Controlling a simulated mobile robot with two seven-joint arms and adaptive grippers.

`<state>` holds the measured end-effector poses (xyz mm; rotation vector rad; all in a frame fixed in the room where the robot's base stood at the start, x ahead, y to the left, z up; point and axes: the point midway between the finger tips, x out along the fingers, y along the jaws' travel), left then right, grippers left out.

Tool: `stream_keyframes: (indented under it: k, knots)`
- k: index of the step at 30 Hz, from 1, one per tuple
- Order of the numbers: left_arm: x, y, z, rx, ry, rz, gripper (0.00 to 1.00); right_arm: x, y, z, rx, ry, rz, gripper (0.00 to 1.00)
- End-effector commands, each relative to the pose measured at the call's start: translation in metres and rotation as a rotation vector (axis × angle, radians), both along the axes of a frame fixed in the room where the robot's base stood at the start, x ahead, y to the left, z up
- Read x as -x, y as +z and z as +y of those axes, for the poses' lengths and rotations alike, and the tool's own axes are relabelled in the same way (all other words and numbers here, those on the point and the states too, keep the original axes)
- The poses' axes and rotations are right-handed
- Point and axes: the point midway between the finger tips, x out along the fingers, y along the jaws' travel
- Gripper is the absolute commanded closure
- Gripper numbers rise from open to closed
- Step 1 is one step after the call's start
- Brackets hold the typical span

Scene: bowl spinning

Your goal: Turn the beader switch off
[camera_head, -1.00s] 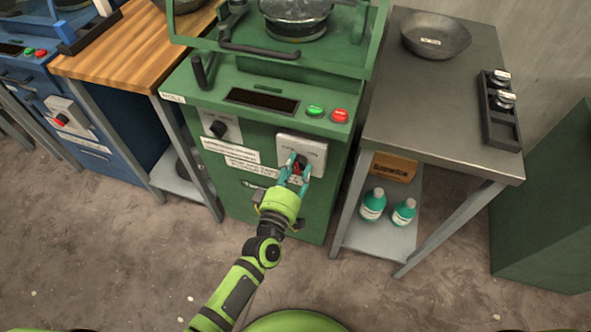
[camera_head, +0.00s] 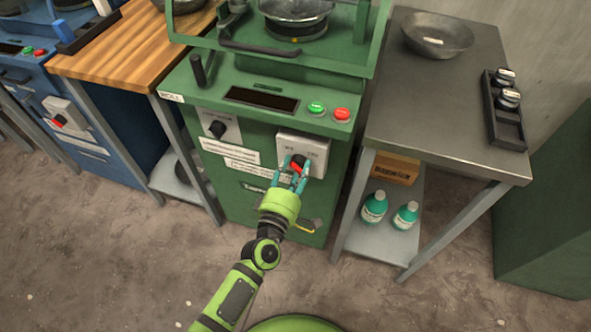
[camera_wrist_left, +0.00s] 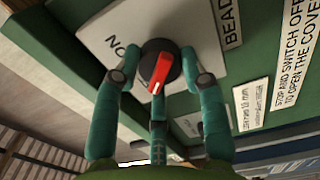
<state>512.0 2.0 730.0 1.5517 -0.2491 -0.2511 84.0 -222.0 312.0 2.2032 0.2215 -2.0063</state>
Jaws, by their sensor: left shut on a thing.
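The beader switch (camera_head: 297,163) is a black round knob with a red bar, on a pale plate (camera_head: 316,148) on the green machine's front. In the left wrist view the knob (camera_wrist_left: 160,70) sits between my fingers, its red bar slanted, with part of the word "BEAD" on a label beside the plate. My left gripper (camera_head: 293,173) has its teal fingers closed around the knob; it also shows in the left wrist view (camera_wrist_left: 160,87). The fingers partly cover the knob in the head view. My right gripper is not in view.
A second black knob (camera_head: 217,129) sits to the left on the machine front. Green (camera_head: 316,108) and red (camera_head: 341,115) buttons are above the switch. A metal table (camera_head: 440,90) stands at the right, with bottles (camera_head: 374,207) on its lower shelf. A wooden-topped table stands left.

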Motion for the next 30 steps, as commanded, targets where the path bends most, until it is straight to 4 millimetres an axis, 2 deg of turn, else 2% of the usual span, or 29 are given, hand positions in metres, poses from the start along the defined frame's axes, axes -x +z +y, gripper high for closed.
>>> stream_keyframes:
  k: [1, 13, 14, 15, 26, 30]
  knots:
    - [-0.005, 0.006, 0.006, 0.01, 0.016, -0.012, 0.9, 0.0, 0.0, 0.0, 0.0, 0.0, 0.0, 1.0]
    - [-0.004, 0.006, 0.006, 0.014, 0.016, -0.011, 0.9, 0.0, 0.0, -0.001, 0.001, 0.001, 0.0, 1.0]
    - [-0.004, 0.006, 0.006, 0.014, 0.016, -0.011, 0.46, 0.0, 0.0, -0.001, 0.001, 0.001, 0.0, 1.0]
    - [-0.004, 0.006, 0.005, 0.014, 0.015, -0.011, 0.35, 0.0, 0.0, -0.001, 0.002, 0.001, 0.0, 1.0]
    - [0.0, 0.001, 0.003, 0.01, 0.007, -0.001, 0.35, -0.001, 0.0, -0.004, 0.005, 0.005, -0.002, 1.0]
    - [0.015, 0.0, 0.008, 0.008, 0.007, 0.002, 0.35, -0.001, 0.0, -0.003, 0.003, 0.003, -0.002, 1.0]
